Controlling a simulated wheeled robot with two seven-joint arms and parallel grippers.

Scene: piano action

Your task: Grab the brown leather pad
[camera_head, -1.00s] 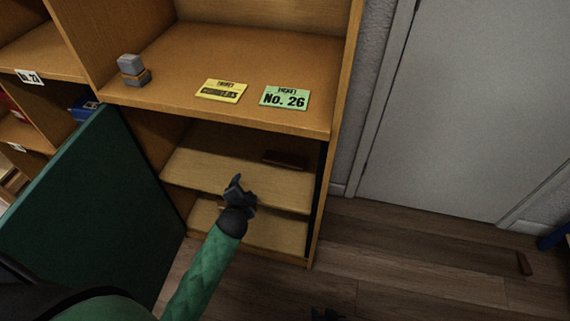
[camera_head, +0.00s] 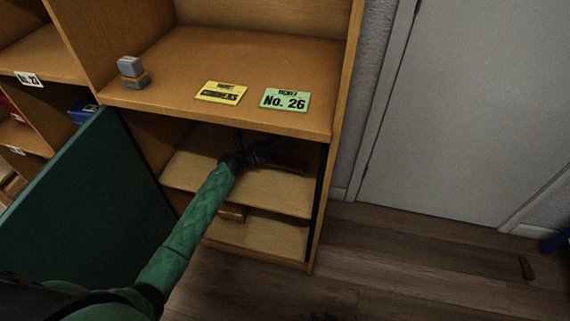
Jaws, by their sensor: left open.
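A flat dark brown piece, which looks like the brown leather pad (camera_head: 291,167), lies on the upper inner shelf of the open cabinet, toward its right side. My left gripper (camera_head: 276,149) is inside the cabinet at this piece, open, and covers part of it. Whether the fingers touch it cannot be told. Only a dark tip of my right gripper (camera_head: 324,316) shows at the bottom edge, and its jaws cannot be made out.
A brown block (camera_head: 232,212) sits on the lower shelf (camera_head: 265,236). The green door (camera_head: 85,205) stands open at left. Above are a stamp-like grey block (camera_head: 132,72), a yellow ticket (camera_head: 221,92) and a green ticket (camera_head: 285,100).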

